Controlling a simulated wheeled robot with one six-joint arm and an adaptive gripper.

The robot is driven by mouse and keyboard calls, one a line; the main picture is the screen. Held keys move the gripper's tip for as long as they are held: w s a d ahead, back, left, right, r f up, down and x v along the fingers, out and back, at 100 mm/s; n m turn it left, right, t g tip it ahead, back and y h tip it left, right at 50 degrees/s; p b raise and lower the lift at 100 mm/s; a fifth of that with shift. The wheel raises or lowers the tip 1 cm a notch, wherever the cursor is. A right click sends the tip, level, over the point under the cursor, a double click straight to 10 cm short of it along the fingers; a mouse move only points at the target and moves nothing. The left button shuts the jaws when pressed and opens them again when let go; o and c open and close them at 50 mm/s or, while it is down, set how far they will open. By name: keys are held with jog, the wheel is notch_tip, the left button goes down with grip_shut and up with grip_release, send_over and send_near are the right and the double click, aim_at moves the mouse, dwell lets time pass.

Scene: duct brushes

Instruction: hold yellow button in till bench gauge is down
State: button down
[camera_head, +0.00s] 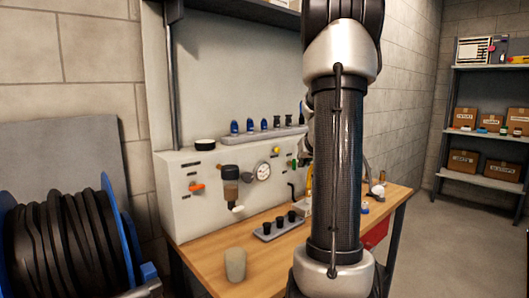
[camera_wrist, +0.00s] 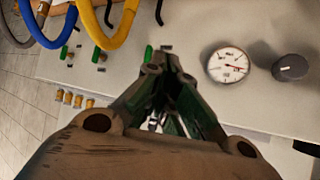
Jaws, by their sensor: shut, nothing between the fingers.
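The bench gauge (camera_head: 263,171) is a round white dial on the front of the grey panel. It also shows in the wrist view (camera_wrist: 228,65), where its red needle points to the picture's right. A small yellow button (camera_head: 276,150) sits above and right of the gauge in the head view. I cannot make it out in the wrist view, where the fingers cover part of the panel. My gripper (camera_wrist: 158,68) is shut and empty, its tips over the panel beside the gauge. In the head view my arm mostly hides it. I cannot tell whether it touches the button.
A black knob (camera_wrist: 290,67) sits beside the gauge. Green handles (camera_wrist: 100,55), a blue hose (camera_wrist: 45,38) and a yellow hose (camera_wrist: 108,38) are close by. A cup (camera_head: 235,264) and a dark tray (camera_head: 278,228) stand on the wooden bench. A hose reel (camera_head: 65,240) stands at left.

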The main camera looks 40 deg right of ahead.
aim_at(277, 150)
jog(key=shift+n, duration=0.4)
jog(key=shift+w, duration=0.1)
jog(key=w, duration=0.8)
jog(key=shift+w+a, duration=0.25)
jog(key=shift+a, duration=0.1)
jog(key=shift+w, duration=0.1)
dwell(1.1)
jog(key=shift+w, duration=0.35)
jog(key=shift+w+a, duration=0.1)
jog(key=shift+w, duration=0.45)
dwell(0.6)
dwell(1.5)
jog(key=shift+s, duration=1)
